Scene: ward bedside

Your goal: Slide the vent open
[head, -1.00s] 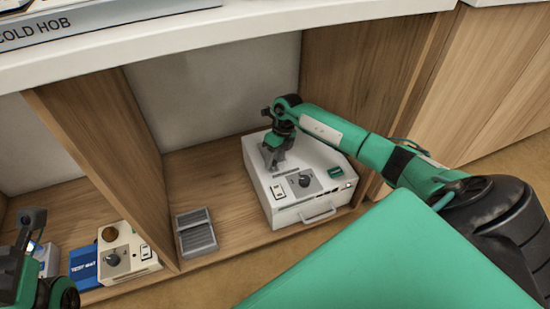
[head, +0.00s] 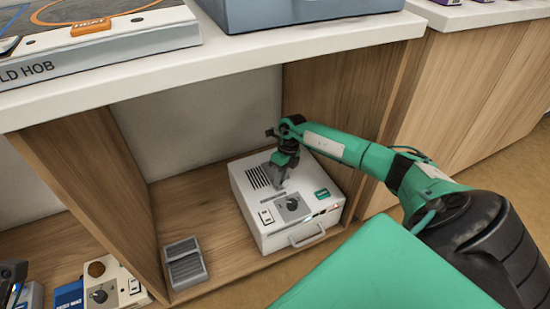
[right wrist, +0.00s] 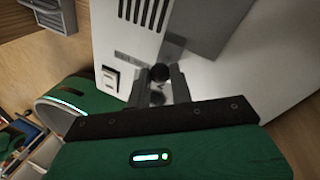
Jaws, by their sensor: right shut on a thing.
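The white box (head: 322,214) stands on the lower shelf, with a row of dark vent slots (head: 258,177) showing on its top. The slots also show in the right wrist view (right wrist: 146,12), with a flat grey plate (right wrist: 208,22) beside them. My right gripper (head: 279,184) points down onto the box top, right of the slots. In the right wrist view its fingers (right wrist: 160,76) are shut on a small dark knob by the plate's lower edge; the fingers partly hide it.
The box also has a dial (head: 292,203), a rocker switch (head: 266,216) and a front handle (head: 307,236). A grey pedal-like block (head: 186,263) lies left of it. A wooden divider (head: 105,185) and the white counter (head: 300,45) bound the bay.

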